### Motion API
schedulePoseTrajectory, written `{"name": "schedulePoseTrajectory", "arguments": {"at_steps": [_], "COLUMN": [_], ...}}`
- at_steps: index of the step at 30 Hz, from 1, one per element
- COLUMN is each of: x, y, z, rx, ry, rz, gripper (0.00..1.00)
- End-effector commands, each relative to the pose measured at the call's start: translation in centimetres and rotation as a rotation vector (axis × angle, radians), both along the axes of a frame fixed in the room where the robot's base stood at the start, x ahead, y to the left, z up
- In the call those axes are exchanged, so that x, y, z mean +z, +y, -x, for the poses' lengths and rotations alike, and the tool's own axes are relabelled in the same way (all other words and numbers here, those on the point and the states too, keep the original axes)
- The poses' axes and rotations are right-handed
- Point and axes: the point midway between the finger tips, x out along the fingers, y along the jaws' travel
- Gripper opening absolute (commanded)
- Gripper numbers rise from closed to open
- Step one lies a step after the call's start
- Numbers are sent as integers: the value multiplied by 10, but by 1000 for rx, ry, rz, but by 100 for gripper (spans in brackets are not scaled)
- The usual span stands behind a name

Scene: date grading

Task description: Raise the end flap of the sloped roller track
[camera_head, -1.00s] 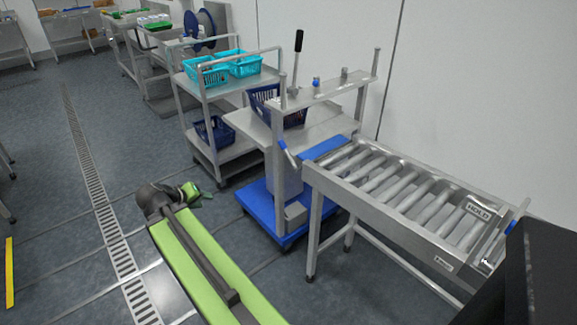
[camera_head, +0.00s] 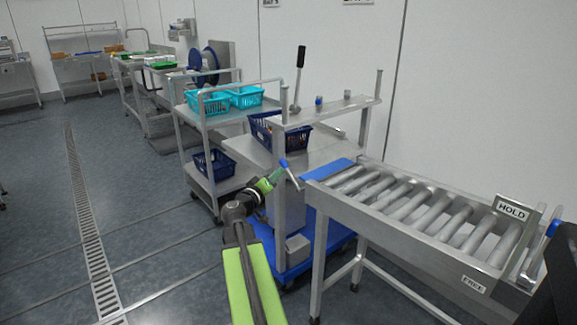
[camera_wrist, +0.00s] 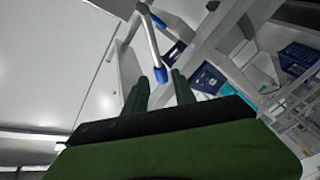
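The sloped roller track (camera_head: 360,208) runs along the right of the head view, with steel rollers between metal rails. A flat blue panel (camera_head: 328,170) lies at its left end; I cannot tell whether it is the end flap. A grey lever with a blue tip (camera_head: 284,164) sticks up beside that end. My gripper (camera_head: 270,178) is just left of and below this tip. In the wrist view the blue tip (camera_wrist: 161,75) shows near the gap between my two green fingers (camera_wrist: 157,88). The fingers are apart and empty; contact with the tip cannot be told.
A HOLD plate (camera_head: 513,209), a FREE label (camera_head: 473,284) and another blue-tipped lever (camera_head: 552,228) are at the track's right end. A steel bench on a blue base (camera_head: 290,262) stands behind my gripper. A trolley (camera_head: 207,160) carries turquoise baskets (camera_head: 210,102). Floor at left is clear.

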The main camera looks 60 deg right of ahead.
Motion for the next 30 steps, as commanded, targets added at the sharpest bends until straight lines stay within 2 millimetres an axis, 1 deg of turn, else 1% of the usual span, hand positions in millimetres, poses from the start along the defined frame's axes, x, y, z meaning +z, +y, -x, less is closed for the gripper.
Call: {"name": "schedulePoseTrajectory", "arguments": {"at_steps": [1,6,9,12,17,24,25,30], "x": [0,0,0,0,0,0,0,0], "y": [-16,-57,-76,-90,-99,-98,-98,-98], "z": [-2,-3,-4,-6,-6,-7,-7,-8], "rx": [-4,-1,1,3,5,7,7,8], "ry": [0,0,0,0,0,0,0,0], "rz": [-1,0,-1,0,-1,0,0,-1], "gripper": [32,32,32,32,32,32,31,8]}}
